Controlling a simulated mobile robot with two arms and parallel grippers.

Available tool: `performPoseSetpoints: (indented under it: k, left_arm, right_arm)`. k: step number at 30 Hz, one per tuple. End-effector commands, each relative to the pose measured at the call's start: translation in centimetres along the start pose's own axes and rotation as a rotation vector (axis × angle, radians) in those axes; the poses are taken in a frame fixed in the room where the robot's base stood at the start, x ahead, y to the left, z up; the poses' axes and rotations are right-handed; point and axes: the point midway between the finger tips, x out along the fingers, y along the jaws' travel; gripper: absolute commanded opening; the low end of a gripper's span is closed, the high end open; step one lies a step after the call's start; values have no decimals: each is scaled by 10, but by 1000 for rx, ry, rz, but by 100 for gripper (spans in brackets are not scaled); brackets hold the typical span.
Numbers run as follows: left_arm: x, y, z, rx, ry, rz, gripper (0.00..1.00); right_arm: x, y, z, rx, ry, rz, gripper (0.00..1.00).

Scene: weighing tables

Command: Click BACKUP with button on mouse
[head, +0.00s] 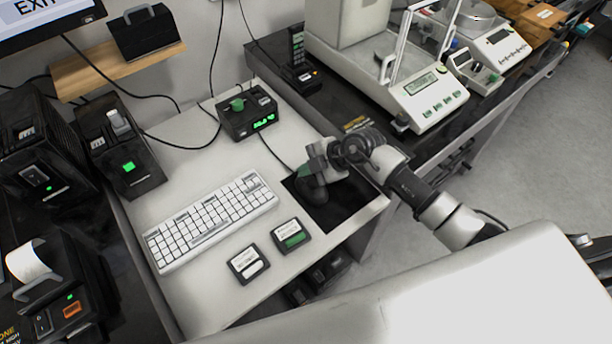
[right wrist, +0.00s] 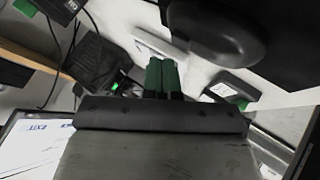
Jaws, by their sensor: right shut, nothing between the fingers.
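The black mouse (head: 312,190) rests on a dark mouse pad (head: 340,212) on the white desk. My right gripper (head: 304,171) is over the far side of the mouse; whether it touches the mouse cannot be told. In the right wrist view its green fingers (right wrist: 161,76) are shut with nothing between them, and the large dark mouse (right wrist: 215,32) shows just beyond. A monitor (head: 45,18) at the top left shows only part of its screen, with the word EXIT; no BACKUP label is visible. My left gripper is not in view.
A white keyboard (head: 212,222) lies left of the mouse pad. Two small label boxes (head: 248,264) (head: 292,236) lie in front. A black device with green lights (head: 248,114) stands behind. A balance (head: 425,90) stands on the dark table to the right.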

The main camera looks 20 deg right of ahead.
Motion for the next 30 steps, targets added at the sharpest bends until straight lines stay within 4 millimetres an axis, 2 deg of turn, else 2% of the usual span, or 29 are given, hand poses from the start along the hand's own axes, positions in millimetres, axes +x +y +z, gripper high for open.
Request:
performPoseSetpoints:
  k: [30]
  left_arm:
    - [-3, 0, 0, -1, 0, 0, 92]
  right_arm:
    - [7, -5, 5, 0, 0, 0, 0]
